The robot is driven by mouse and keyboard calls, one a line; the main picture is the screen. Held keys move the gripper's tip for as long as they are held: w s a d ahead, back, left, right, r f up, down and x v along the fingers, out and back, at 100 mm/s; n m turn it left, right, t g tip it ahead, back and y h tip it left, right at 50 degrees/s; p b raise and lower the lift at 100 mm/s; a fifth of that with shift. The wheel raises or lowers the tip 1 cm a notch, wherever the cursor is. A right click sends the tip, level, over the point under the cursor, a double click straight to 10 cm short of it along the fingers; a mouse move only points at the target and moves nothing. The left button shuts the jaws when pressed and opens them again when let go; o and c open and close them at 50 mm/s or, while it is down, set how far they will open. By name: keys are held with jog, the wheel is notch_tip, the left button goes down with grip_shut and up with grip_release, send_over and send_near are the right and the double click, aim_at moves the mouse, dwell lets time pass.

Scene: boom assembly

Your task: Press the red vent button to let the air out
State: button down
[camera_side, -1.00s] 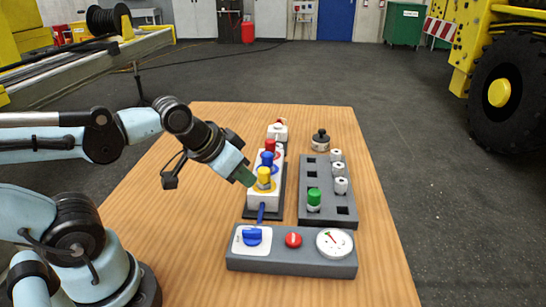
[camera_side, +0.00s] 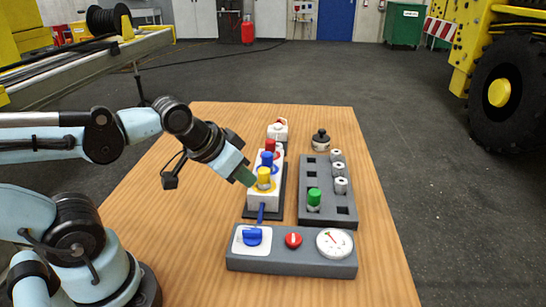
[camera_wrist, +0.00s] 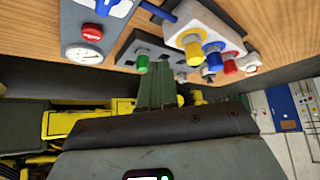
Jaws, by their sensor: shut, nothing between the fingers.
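The red vent button (camera_side: 293,240) sits on the grey front panel (camera_side: 300,263), between a blue valve handle (camera_side: 252,236) and a round white gauge (camera_side: 334,242). In the wrist view the red button (camera_wrist: 92,32) is at the upper left, with the gauge (camera_wrist: 83,54) below it. My gripper (camera_side: 246,177) is shut and empty, behind and left of the button and above the table. Its tips appear just left of the yellow cap in the side view. The green fingers (camera_wrist: 157,85) are close together in the wrist view. Nothing touches the button.
A white block (camera_side: 257,206) carries yellow (camera_side: 264,178), blue (camera_side: 267,159) and red (camera_side: 269,145) caps. A dark grey rack (camera_side: 313,219) holds a green cap (camera_side: 314,197) and white fittings (camera_side: 340,185). A black knob (camera_side: 320,140) stands behind. The wooden table (camera_side: 180,215) is clear left of the panel.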

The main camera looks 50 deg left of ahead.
notch_tip(320, 180, up, 2)
jog(key=m+t+h, duration=0.1)
jog(key=m+t, duration=0.1)
jog(key=m, duration=0.9)
send_over(290, 241)
jog(key=shift+r, duration=0.15)
jog(key=shift+f, duration=4.4)
jog(key=shift+f, duration=0.1)
jog(key=shift+f, duration=0.35)
